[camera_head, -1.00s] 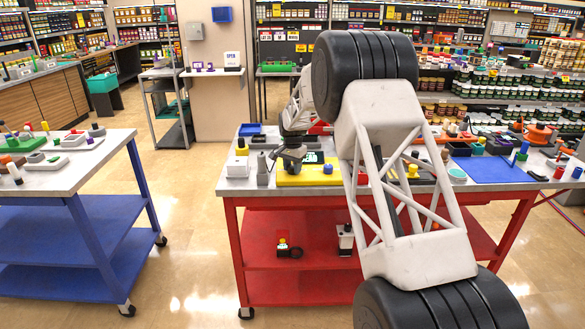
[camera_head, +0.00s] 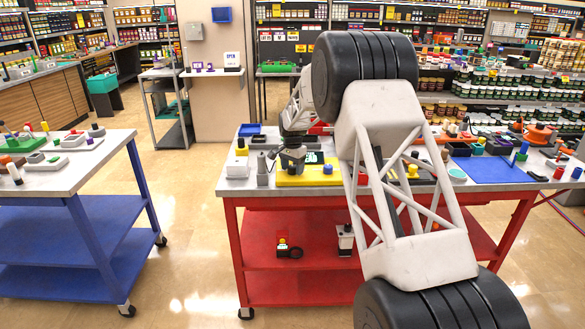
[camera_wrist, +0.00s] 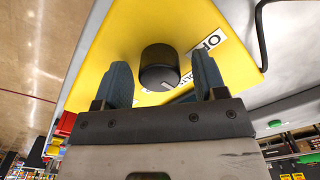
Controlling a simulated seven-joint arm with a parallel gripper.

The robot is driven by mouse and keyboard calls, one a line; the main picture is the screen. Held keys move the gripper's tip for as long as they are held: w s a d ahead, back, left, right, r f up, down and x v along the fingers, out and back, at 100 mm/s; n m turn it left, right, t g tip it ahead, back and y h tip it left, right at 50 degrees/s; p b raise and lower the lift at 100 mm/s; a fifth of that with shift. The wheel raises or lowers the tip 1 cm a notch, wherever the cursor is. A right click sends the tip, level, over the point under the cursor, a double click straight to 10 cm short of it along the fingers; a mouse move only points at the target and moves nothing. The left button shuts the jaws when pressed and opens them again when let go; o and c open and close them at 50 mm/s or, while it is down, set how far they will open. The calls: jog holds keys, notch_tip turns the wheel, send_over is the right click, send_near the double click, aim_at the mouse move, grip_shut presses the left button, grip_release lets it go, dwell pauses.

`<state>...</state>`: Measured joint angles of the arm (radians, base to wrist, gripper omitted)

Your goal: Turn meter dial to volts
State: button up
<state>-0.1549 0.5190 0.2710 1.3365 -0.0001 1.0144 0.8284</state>
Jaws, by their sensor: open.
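The yellow meter (camera_head: 301,178) lies on the red-framed table, seen in the head view. In the wrist view the yellow meter face (camera_wrist: 120,35) fills the upper middle, with a round black dial (camera_wrist: 159,67) on it. White labels beside the dial are partly visible; one begins "OF", and another is mostly covered. My gripper (camera_wrist: 164,80) is open, with one finger on each side of the dial. A gap shows on both sides of the dial. In the head view my gripper (camera_head: 291,165) is over the left part of the meter, and the dial is hidden there.
The table top (camera_head: 225,184) holds a grey bottle-like item (camera_head: 262,170) and a white box (camera_head: 238,167) just left of the meter. A blue tray (camera_head: 250,130) lies behind. A blue mat (camera_head: 490,170) lies to the right. A dark cable (camera_wrist: 259,25) runs beside the meter.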

aim_at(294, 167)
jog(key=shift+r, duration=0.1)
jog(key=shift+r, duration=3.8)
jog(key=shift+s+d+r, duration=0.2)
jog(key=shift+s+r, duration=0.15)
jog(key=shift+r, duration=0.1)
jog(key=s+d+r+n, duration=0.1)
jog(key=s+d+r, duration=0.3)
jog(key=s, duration=0.7)
jog(key=s+d+r+n+t, duration=0.1)
jog(key=s+d+r+n, duration=0.15)
jog(key=s+r, duration=0.65)
jog(key=s+d+r, duration=0.3)
jog(key=s+d, duration=0.1)
jog(key=s, duration=0.9)
jog(key=s+d+f+n, duration=0.2)
jog(key=s+f, duration=0.1)
jog(key=s, duration=1.4)
jog(key=s+d+f+n+t, duration=0.1)
jog(key=s+d+f+n, duration=0.1)
jog(key=s, duration=1.6)
jog(key=shift+s+d+f+t, duration=0.2)
jog(key=shift+d+f+t, duration=0.1)
jog(key=shift+d+f, duration=0.25)
